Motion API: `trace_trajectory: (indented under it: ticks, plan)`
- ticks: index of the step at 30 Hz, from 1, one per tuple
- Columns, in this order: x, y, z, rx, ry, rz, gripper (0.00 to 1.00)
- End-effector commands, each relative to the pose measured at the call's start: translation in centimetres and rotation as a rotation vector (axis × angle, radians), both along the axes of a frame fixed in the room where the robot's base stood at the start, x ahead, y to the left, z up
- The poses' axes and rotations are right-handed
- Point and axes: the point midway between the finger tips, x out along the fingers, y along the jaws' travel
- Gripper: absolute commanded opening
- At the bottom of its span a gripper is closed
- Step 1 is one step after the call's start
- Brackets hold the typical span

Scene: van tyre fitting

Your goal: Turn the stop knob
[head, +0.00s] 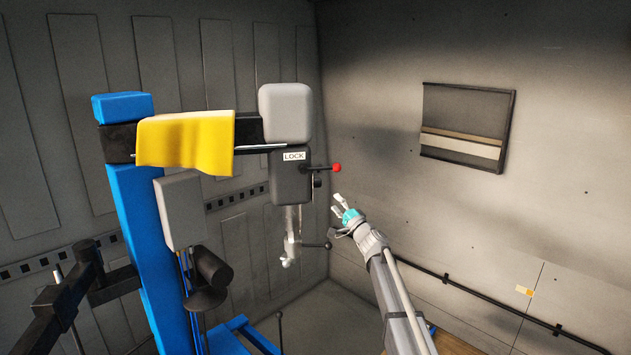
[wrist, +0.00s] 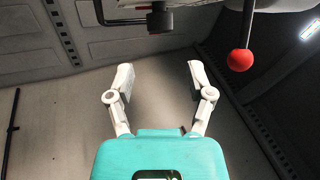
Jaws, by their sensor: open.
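A small dark knob (head: 317,182) shows on the right side of the black head block under the LOCK label; I take it to be the stop knob. In the wrist view a short black cylindrical knob (wrist: 160,20) sits at the top centre, ahead of my fingertips. My gripper (head: 341,204) is to the right of and a little below the block in the head view. In the wrist view my gripper (wrist: 160,76) has its two pale fingers spread, with nothing between them. The fingers and the knob are apart.
A lever with a red ball (head: 337,168) sticks out just above the knob; the ball also shows at upper right in the wrist view (wrist: 240,60). Below hangs a grey shaft (head: 292,222) with a small dark lever (head: 318,246). A yellow cloth (head: 185,143) drapes over the arm.

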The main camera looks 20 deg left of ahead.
Motion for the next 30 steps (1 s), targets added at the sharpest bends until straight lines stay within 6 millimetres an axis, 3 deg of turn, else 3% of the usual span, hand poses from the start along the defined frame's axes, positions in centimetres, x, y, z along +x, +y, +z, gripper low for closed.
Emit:
trace_trajectory:
  ticks: [11, 30]
  plan:
    - [1.0, 1.6, 0.8, -0.001, -0.001, 0.001, 0.68]
    - [5.4, 9.1, 4.1, -0.002, 0.000, 0.000, 0.68]
